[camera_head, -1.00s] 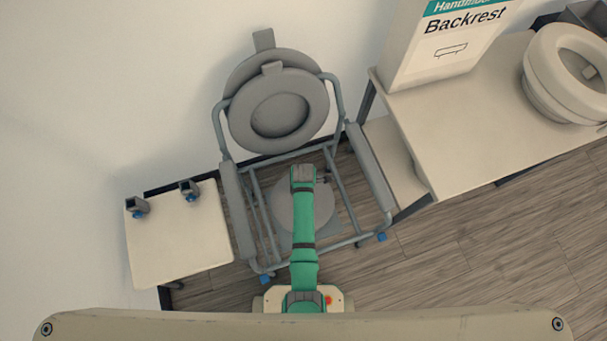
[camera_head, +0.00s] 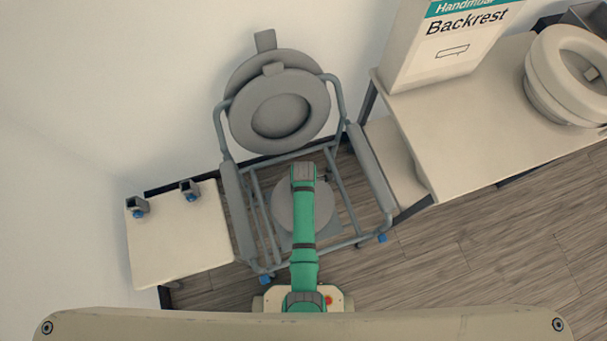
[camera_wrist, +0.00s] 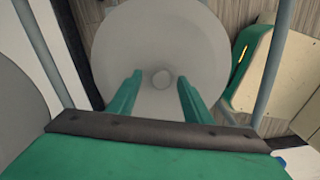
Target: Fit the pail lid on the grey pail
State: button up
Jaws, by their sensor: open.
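A round grey disc with a small knob at its middle, which looks like the pail lid (camera_wrist: 162,35), fills the middle of the wrist view. It also shows partly behind my arm, inside the commode chair's frame, in the head view (camera_head: 286,207). My gripper (camera_wrist: 160,78) is open and empty, with its two green fingers on either side of the knob (camera_wrist: 162,79). I cannot tell how far above the knob the fingertips are. The grey pail is not clearly visible; I cannot tell whether it is under the disc.
The commode chair's seat (camera_head: 313,112) is raised. Its tubes (camera_wrist: 270,75) and armrests (camera_head: 370,165) flank my arm. A side table (camera_head: 180,240) with two clamp-like parts stands left. A bench (camera_head: 480,125) with a Backrest box (camera_head: 435,55) and a white ring seat (camera_head: 545,75) is right.

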notch_tip(320, 180, up, 9)
jog(key=shift+s, duration=0.15)
jog(key=shift+r, duration=0.1)
dwell(0.5)
jog(key=s+r+m+t, duration=0.2)
jog(key=s+m+t, duration=0.6)
jog(key=s, duration=0.4)
jog(key=s+r+m+t, duration=0.2)
jog(key=s+r+m, duration=0.1)
jog(key=r, duration=0.6)
jog(key=s+r+m+t, duration=0.3)
jog(key=s+r+m, duration=0.1)
jog(key=r, duration=0.4)
jog(key=s+r+m+t, duration=0.2)
jog(key=s+r+m, duration=0.1)
jog(key=r, duration=0.6)
jog(key=shift+s+a+r+m, duration=0.2)
jog(key=shift+r+m, duration=0.1)
